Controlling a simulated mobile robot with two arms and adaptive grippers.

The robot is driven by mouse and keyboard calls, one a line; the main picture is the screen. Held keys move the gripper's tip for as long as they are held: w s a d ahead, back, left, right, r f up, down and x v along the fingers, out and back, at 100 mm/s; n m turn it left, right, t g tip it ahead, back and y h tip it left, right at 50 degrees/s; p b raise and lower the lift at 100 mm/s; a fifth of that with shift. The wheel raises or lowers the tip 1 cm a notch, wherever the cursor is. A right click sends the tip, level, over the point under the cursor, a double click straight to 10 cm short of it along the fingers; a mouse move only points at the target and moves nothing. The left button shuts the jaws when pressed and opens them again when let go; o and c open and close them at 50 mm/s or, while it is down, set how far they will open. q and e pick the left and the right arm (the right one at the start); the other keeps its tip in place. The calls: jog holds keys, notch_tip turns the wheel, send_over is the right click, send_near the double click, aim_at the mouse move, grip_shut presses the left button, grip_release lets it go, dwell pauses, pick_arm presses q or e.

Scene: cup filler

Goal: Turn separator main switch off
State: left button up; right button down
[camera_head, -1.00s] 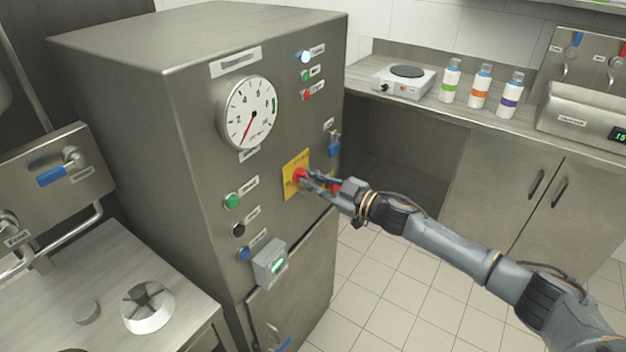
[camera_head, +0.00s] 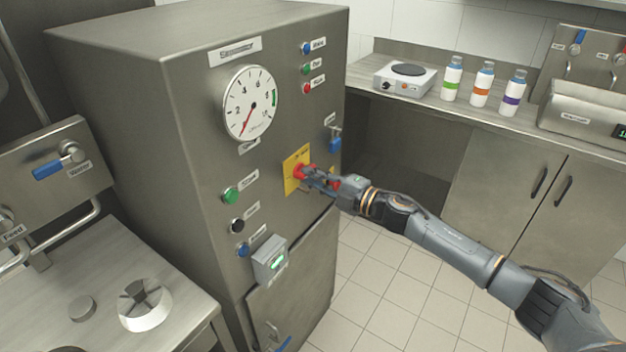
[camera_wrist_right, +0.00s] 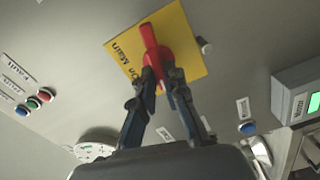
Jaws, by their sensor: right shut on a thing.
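The separator (camera_head: 190,150) is a tall steel cabinet with a round gauge and buttons. Its main switch (camera_head: 300,171) is a red handle on a yellow plate (camera_head: 291,184) on the front panel. In the right wrist view the red handle (camera_wrist_right: 153,42) stands out between the fingertips, and the plate (camera_wrist_right: 190,25) shows the words "On" and "Main". My right gripper (camera_head: 312,178) is shut on the handle; its fingers (camera_wrist_right: 160,80) hide the handle's lower part. The top indicator lamp (camera_head: 306,48) is dark blue. My left gripper is not in view.
Green, black and blue buttons (camera_head: 231,196) and a small display box (camera_head: 269,260) sit below and left of the switch. A blue-handled valve (camera_head: 335,143) is just above my right gripper. A counter with several bottles (camera_head: 482,84) stands behind at right.

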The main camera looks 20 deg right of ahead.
jog(key=shift+f+n+b, duration=0.1)
jog(key=shift+n+b, duration=0.2)
jog(key=shift+n, duration=0.9)
jog(key=c, duration=1.4)
grip_release()
jog(key=v, duration=1.2)
